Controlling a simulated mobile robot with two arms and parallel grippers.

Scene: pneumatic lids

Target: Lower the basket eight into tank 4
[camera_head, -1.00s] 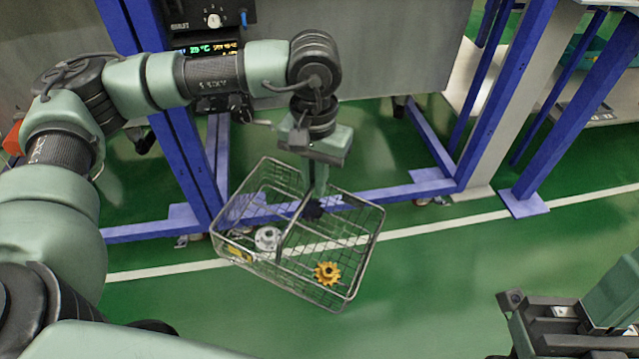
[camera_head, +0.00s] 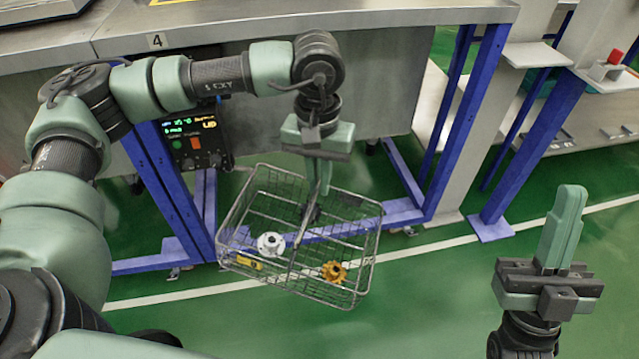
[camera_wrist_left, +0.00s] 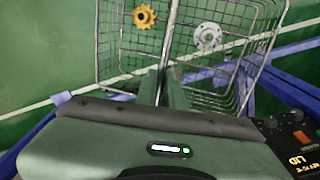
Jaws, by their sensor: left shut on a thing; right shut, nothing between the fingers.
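The wire basket (camera_head: 340,295) hangs from my left gripper (camera_head: 318,200), which is shut on its central handle. The basket is in front of the bench, above the green floor, and slightly tilted. The left wrist view shows the handle (camera_wrist_left: 160,85) between my fingers, with the gear and flange beyond. The tank opening is not visible. My right gripper (camera_head: 566,205) is shut and empty at the right.
A control box (camera_head: 195,140) with a lit display and green and red buttons hangs on the bench front, left of the basket. Blue frame legs (camera_head: 465,120) stand behind and right. A side shelf holds a red button (camera_head: 615,57). Floor in front is clear.

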